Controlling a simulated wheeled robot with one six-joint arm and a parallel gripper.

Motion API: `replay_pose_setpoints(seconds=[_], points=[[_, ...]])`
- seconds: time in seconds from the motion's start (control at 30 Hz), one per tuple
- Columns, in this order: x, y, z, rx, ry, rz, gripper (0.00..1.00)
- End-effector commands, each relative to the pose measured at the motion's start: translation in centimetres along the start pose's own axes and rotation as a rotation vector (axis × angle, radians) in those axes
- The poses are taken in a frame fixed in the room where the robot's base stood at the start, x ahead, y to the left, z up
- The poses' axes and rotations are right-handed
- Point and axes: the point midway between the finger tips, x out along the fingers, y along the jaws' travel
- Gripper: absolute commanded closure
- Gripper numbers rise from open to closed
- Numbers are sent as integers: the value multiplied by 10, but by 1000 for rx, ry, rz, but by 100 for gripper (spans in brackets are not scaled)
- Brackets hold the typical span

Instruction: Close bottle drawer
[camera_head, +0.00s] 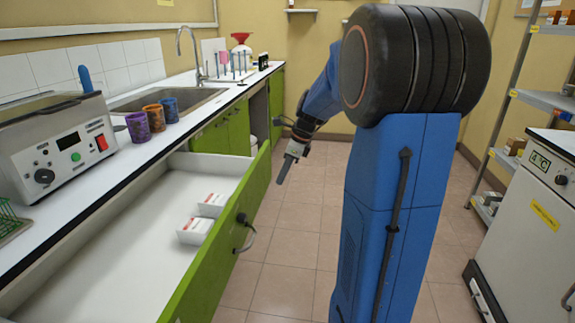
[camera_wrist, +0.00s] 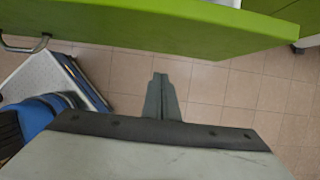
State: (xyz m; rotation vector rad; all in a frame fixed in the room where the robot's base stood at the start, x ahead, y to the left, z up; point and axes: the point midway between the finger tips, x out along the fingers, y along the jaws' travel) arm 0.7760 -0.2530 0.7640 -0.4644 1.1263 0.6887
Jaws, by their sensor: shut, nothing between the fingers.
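The bottle drawer (camera_head: 135,245) stands pulled out from under the left counter, with a white interior and a green front (camera_head: 215,255). Two small white boxes (camera_head: 195,230) lie inside it. A dark handle (camera_head: 244,235) is on the outer face of its front. My gripper (camera_head: 284,180) is shut and empty, beyond the drawer's far end and to the right of its front, apart from it. In the wrist view my gripper (camera_wrist: 160,80) points toward a green panel (camera_wrist: 170,28) at the top, with tiled floor between them. A handle (camera_wrist: 25,46) shows at the upper left there.
The counter holds a grey device (camera_head: 60,145), several coloured cups (camera_head: 155,117) and a sink (camera_head: 170,100). Green cabinets (camera_head: 225,135) lie beyond the drawer. A white fridge-like unit (camera_head: 530,220) and shelves (camera_head: 545,100) stand at the right. Tiled floor (camera_head: 290,250) is clear beside the drawer.

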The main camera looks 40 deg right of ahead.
Motion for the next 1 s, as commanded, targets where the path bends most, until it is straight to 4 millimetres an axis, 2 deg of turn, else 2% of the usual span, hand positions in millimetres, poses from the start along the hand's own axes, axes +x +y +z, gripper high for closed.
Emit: replay_pose_setpoints(seconds=[0.1, 0.3, 0.83, 1.0], points=[[5, 0, 17, -4, 0, 0, 100], [11, 0, 33, -2, 0, 0, 100], [13, 0, 38, -2, 0, -1, 100], [18, 0, 49, -3, 0, 1, 100]])
